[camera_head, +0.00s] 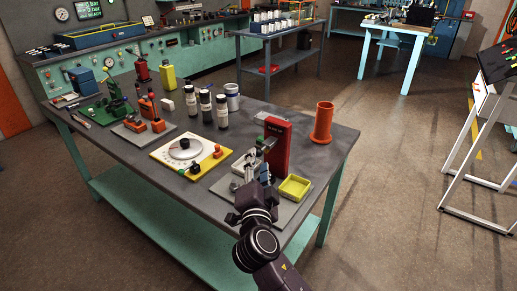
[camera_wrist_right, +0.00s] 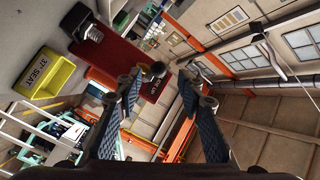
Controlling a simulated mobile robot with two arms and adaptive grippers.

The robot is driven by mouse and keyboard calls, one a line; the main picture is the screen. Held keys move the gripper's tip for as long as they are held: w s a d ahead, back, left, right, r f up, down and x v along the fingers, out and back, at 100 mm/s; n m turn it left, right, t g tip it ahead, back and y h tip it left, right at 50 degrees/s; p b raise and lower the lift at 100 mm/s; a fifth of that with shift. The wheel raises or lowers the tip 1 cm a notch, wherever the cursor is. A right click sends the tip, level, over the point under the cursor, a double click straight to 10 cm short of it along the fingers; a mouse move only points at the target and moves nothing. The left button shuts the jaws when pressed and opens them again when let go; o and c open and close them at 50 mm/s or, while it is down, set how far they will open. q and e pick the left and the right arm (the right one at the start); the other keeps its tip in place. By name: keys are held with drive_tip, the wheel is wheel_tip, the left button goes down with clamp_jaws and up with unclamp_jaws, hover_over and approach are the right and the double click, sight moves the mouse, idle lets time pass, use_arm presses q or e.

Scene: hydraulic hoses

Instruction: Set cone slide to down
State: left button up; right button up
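A flare fixture with a red upright column (camera_head: 277,146) stands on a grey base plate near the table's front right corner. The red column also shows in the right wrist view (camera_wrist_right: 105,45). A dark round knob (camera_wrist_right: 158,69) shows by the column, between my fingertips in that picture; I cannot tell whether they touch it. I cannot make out the cone slide or its height for certain. My right gripper (camera_wrist_right: 160,85) is open, its two fingers spread and nothing held. In the head view my right gripper (camera_head: 252,190) partly hides the fixture's front. My left gripper is out of view.
A yellow tray (camera_head: 294,188) lies right of the column; the wrist view shows it lettered "37° SEAT" (camera_wrist_right: 44,76). An orange cylinder (camera_head: 322,122) stands behind it. A white dial plate (camera_head: 190,155) and dark bottles (camera_head: 206,105) stand left.

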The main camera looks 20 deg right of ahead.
sight(258, 155)
drive_tip(key=p+x, duration=0.1)
drive_tip(key=x, duration=0.3)
drive_tip(key=shift+w+d, duration=0.1)
drive_tip(key=shift+w, duration=0.05)
drive_tip(key=shift+w+d+f, duration=0.1)
drive_tip(key=shift+w, duration=0.4)
drive_tip(key=shift+d, duration=0.1)
drive_tip(key=c, duration=0.8)
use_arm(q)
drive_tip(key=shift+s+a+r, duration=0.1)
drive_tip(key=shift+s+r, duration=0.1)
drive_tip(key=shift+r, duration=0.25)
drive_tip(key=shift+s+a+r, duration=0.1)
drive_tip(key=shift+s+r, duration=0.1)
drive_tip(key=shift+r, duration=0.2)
use_arm(e)
clamp_jaws()
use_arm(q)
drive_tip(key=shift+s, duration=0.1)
